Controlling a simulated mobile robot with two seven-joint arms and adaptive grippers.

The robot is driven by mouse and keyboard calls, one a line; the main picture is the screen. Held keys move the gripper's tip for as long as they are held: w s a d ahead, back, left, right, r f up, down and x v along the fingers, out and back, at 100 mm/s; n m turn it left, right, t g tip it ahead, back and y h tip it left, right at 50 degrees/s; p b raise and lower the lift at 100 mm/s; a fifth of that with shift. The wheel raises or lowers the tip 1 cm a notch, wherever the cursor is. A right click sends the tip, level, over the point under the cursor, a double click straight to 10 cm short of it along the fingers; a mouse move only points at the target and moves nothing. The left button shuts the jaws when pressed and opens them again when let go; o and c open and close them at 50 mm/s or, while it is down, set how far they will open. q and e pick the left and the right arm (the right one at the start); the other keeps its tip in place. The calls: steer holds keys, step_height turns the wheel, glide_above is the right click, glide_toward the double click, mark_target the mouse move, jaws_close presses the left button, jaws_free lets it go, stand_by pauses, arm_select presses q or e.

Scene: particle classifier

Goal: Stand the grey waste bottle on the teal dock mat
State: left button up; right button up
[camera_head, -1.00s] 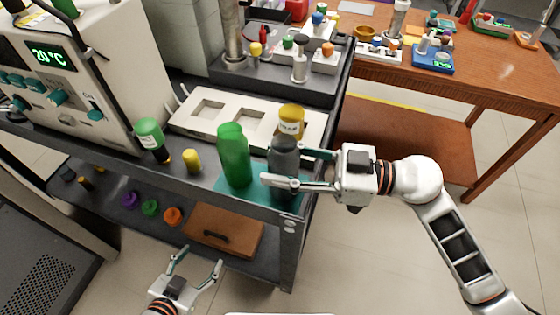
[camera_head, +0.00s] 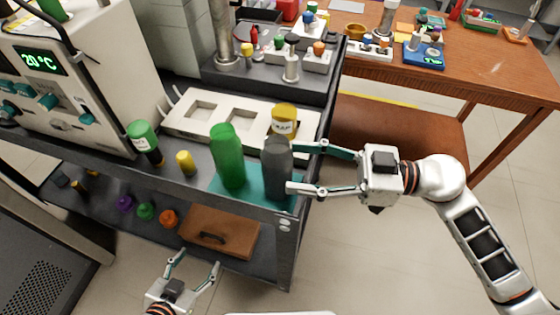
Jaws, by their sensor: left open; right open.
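The grey waste bottle (camera_head: 276,169) stands upright on the right part of the teal dock mat (camera_head: 252,192), at the front right corner of the cart's top. A green bottle (camera_head: 228,157) stands upright to its left, also on the mat. My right gripper (camera_head: 291,167) is open, with its fingertips just to the right of the grey bottle. I cannot tell whether a fingertip still touches it. My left gripper (camera_head: 195,261) is open and empty, low in front of the cart.
Behind the mat are a yellow-capped jar (camera_head: 284,120) and a white tray with square recesses (camera_head: 201,107). A small yellow bottle (camera_head: 186,163) and a green-capped bottle (camera_head: 145,141) stand to the left. A wooden table (camera_head: 475,70) is at the back right; floor lies between.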

steer(key=w+d+m+t, duration=0.3)
steer(key=d+m+t, duration=0.1)
steer(key=d+t, duration=0.4)
steer(key=w+d+f+m+t+h, duration=0.1)
steer(key=d+f+m+t+h, duration=0.55)
steer(key=f+h, duration=0.55)
steer(key=s+d+f+g+h, duration=0.1)
steer(key=s+f+g, duration=0.2)
steer(key=s+f, duration=0.3)
steer(key=s+d+f+g+h, duration=0.1)
steer(key=s+f, duration=0.5)
steer(key=f, duration=0.8)
steer(key=m+g+h, duration=0.1)
steer(key=g, duration=0.1)
steer(key=shift+s+g+h, duration=0.2)
steer(key=shift+g+h, duration=0.1)
steer(key=shift+g, duration=0.05)
